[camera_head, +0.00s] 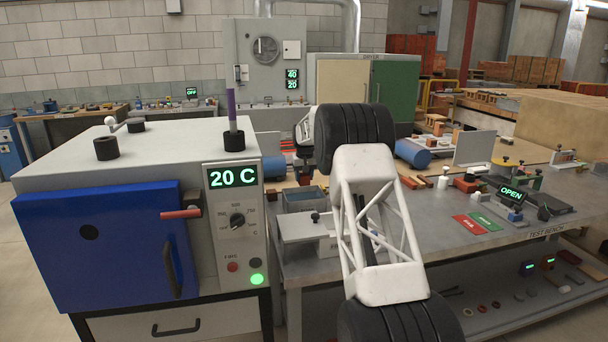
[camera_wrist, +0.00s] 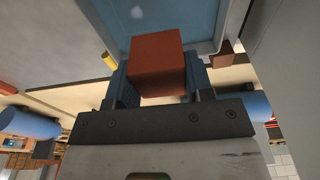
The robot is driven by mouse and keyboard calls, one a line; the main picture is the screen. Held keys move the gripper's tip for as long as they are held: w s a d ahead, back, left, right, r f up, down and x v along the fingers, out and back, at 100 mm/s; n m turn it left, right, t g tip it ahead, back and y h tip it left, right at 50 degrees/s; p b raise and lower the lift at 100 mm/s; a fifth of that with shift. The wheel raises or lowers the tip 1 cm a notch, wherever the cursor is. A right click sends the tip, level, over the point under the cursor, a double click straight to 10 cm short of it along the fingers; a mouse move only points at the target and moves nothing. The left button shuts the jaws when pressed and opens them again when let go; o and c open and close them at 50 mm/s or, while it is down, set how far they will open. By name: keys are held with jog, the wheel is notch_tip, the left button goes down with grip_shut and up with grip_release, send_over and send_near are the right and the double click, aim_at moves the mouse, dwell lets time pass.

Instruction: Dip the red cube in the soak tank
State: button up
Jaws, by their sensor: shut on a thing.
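In the wrist view my gripper (camera_wrist: 157,76) is shut on the red cube (camera_wrist: 157,62), with a dark blue finger on each side of it. Beyond the cube is a blue-grey open container (camera_wrist: 205,22), which looks like the soak tank. The cube overlaps its near edge in the picture; I cannot tell its height against the rim. In the head view the tank (camera_head: 302,205) stands at the left end of the bench, and my arm hides much of the area around it. The cube cannot be made out there.
A furnace (camera_head: 110,240) with a closed blue door reads 20 C, left of the bench. A white stand (camera_head: 302,230) sits in front of the tank. A blue cylinder (camera_head: 412,153), red and green cards and small items occupy the test bench (camera_head: 400,257). Its front right strip is mostly clear.

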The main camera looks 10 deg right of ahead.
jog(key=shift+f, duration=6.05)
jog(key=shift+r, duration=0.1)
jog(key=shift+r, duration=5.9)
